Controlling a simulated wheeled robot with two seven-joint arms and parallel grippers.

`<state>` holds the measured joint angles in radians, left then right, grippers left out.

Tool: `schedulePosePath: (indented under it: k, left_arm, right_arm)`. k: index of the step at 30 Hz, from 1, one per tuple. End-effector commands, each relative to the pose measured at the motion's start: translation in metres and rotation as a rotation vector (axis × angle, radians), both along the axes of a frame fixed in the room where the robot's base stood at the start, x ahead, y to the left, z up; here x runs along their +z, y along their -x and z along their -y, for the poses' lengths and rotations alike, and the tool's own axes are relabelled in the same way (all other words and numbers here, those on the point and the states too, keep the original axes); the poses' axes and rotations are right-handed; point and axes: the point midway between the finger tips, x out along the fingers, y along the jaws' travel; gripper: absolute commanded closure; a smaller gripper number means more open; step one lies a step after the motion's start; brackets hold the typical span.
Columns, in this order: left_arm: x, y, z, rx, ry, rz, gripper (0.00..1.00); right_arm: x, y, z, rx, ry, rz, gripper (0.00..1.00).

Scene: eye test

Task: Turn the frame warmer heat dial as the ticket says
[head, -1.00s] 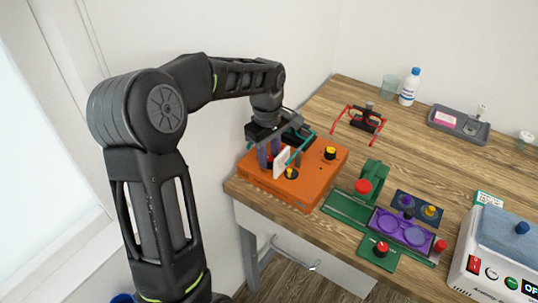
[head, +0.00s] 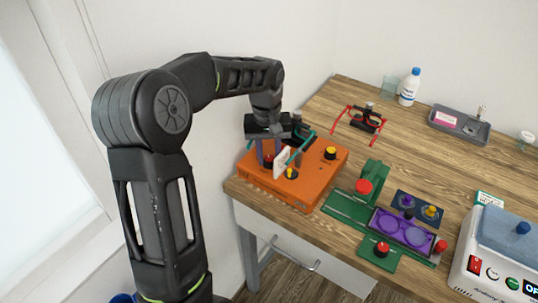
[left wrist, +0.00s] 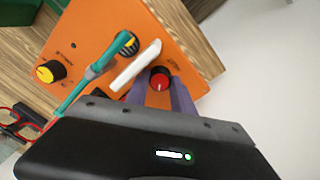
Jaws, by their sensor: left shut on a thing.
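The orange frame warmer (head: 310,189) sits at the table's left corner. A red-topped dial (left wrist: 160,79) is on its face, with small lettering beside it that I cannot read. My left gripper (left wrist: 160,88) reaches down from above, its two purple-grey fingers shut on this red dial, one on each side. In the head view the gripper (head: 268,158) largely hides the dial. A white upright plate (head: 282,162) and a teal frame (head: 302,148) stand right beside the fingers. A white and green card (head: 489,198), perhaps the ticket, lies at the right; its text is unreadable. My right gripper is out of view.
Two yellow-topped knobs, one at the back (head: 330,153) and one at the front (head: 290,173), are also on the warmer. Red glasses (head: 360,120) lie behind it. A green tool (head: 372,180), purple tray (head: 402,232) and white machine (head: 490,260) stand to the right.

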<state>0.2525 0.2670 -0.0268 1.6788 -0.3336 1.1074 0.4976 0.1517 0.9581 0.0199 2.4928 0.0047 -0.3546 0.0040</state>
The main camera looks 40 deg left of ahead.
Motion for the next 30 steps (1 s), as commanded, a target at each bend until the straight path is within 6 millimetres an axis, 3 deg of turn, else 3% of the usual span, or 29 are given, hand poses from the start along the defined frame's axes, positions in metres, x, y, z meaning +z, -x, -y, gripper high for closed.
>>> schedulePosePath:
  k: [12, 29, 30]
  left_arm:
    - [0.0011, -0.0011, 0.0001, -0.248, 0.0, 0.003, 1.0]
    - [0.0011, -0.0012, 0.0001, -0.285, -0.001, 0.003, 1.0]
    - [0.0011, -0.0012, 0.0001, -0.285, -0.001, 0.003, 0.68]
  right_arm:
    - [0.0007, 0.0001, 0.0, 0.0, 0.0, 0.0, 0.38]
    - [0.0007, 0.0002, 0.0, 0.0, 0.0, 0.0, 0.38]
    - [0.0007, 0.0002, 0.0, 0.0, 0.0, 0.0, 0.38]
